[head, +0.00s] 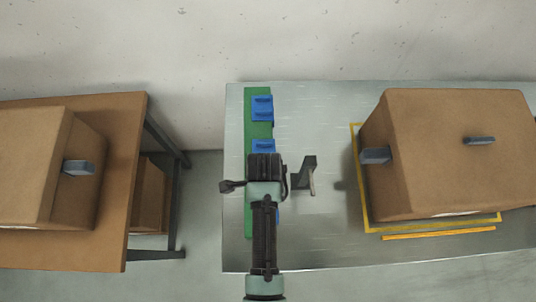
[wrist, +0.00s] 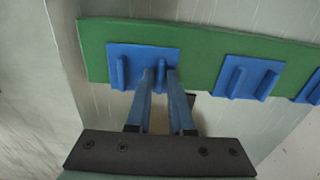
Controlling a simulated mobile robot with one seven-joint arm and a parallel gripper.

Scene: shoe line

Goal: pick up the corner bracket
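In the wrist view my gripper (wrist: 161,72) has its two blue fingers apart, with a gap between them. The tips lie over a blue fixture (wrist: 116,58) with upright ribs on a green strip (wrist: 203,50); one rib shows between the tips. I cannot tell whether they touch it. I cannot make out the corner bracket for certain. A small dark patch (wrist: 190,98) shows beside the right finger, mostly hidden by my gripper. In the head view a dark angled piece (head: 308,168) shows just right of my wrist; I cannot tell whether it is the bracket or part of my gripper.
The green strip (head: 249,130) lies along the left of the metal table (head: 320,120). A large cardboard box (head: 440,160) stands at the right inside a yellow outline (head: 354,140). Another box (head: 30,170) sits on a brown table (head: 120,150) across a floor gap.

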